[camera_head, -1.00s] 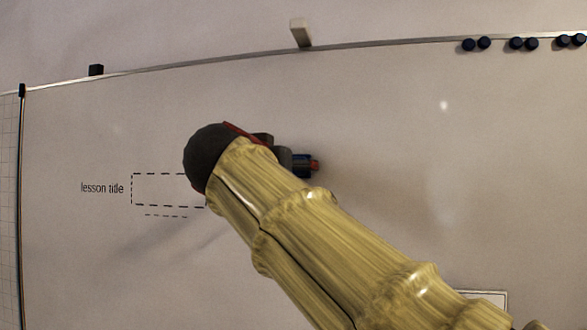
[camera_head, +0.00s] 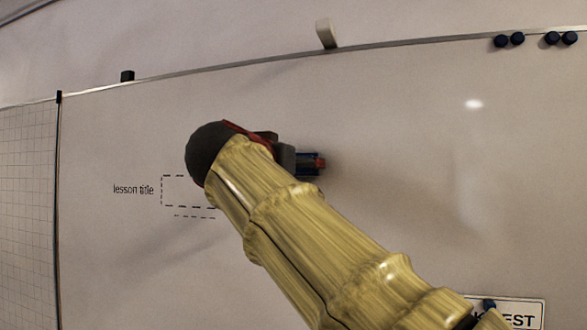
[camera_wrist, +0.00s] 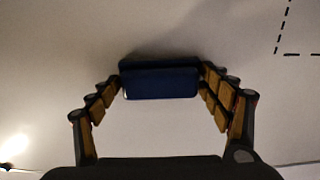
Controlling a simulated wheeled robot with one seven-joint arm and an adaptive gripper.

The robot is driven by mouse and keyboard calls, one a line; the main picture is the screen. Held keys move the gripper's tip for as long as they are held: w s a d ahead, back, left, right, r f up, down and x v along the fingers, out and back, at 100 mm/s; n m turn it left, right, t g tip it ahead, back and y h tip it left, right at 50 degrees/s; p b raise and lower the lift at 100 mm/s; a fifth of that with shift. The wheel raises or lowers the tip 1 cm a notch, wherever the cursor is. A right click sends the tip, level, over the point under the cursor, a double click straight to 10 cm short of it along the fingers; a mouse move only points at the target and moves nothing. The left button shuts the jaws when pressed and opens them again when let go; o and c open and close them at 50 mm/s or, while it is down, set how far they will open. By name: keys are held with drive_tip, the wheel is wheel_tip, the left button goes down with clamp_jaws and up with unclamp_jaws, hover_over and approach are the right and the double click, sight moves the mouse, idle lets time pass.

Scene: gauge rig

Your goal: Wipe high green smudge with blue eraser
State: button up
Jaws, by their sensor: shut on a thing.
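My gripper (camera_wrist: 160,85) is shut on the blue eraser (camera_wrist: 160,82), with a finger on each side of it in the wrist view. In the head view only a small blue part of the eraser (camera_head: 306,164) shows past my wrist. The eraser is at or very near the whiteboard (camera_head: 400,130); I cannot tell whether it touches. No green smudge shows in either view; my arm hides part of the board.
A dashed box labelled "lesson title" (camera_head: 133,189) is left of my gripper. A pale block (camera_head: 326,34) and a dark clip (camera_head: 127,76) sit on the top edge. Dark round magnets (camera_head: 509,40) are at upper right. A sign (camera_head: 515,312) is at lower right.

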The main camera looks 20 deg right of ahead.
sight(329, 165)
drive_tip(key=shift+s+d+f+b, duration=0.1)
drive_tip(key=shift+s+d+b, duration=0.3)
drive_tip(key=shift+d+b, duration=0.15)
drive_tip(key=shift+s+d+b, duration=0.8)
drive_tip(key=shift+s+d, duration=0.4)
drive_tip(key=shift+d, duration=0.5)
drive_tip(key=shift+s+d+b, duration=0.85)
drive_tip(key=shift+s+d, duration=0.4)
drive_tip(key=shift+d, duration=0.4)
drive_tip(key=shift+s+d+b, duration=0.8)
drive_tip(key=shift+s+d, duration=0.4)
drive_tip(key=shift+d, duration=0.5)
drive_tip(key=shift+w, duration=0.1)
drive_tip(key=shift+w+a, duration=0.6)
drive_tip(key=shift+a, duration=0.3)
drive_tip(key=shift+w+a, duration=0.6)
drive_tip(key=shift+a, duration=0.25)
drive_tip(key=shift+w+a, duration=0.6)
drive_tip(key=shift+a, duration=0.3)
drive_tip(key=shift+w+a+p, duration=0.2)
drive_tip(key=shift+w+a, duration=0.55)
drive_tip(key=shift+a, duration=0.25)
drive_tip(key=shift+w+a+p, duration=0.25)
drive_tip(key=shift+w+a, duration=0.45)
drive_tip(key=shift+a, duration=0.3)
drive_tip(key=shift+w+a+p, duration=0.2)
drive_tip(key=shift+w+a, duration=0.55)
drive_tip(key=shift+a, duration=0.25)
drive_tip(key=shift+s, duration=0.1)
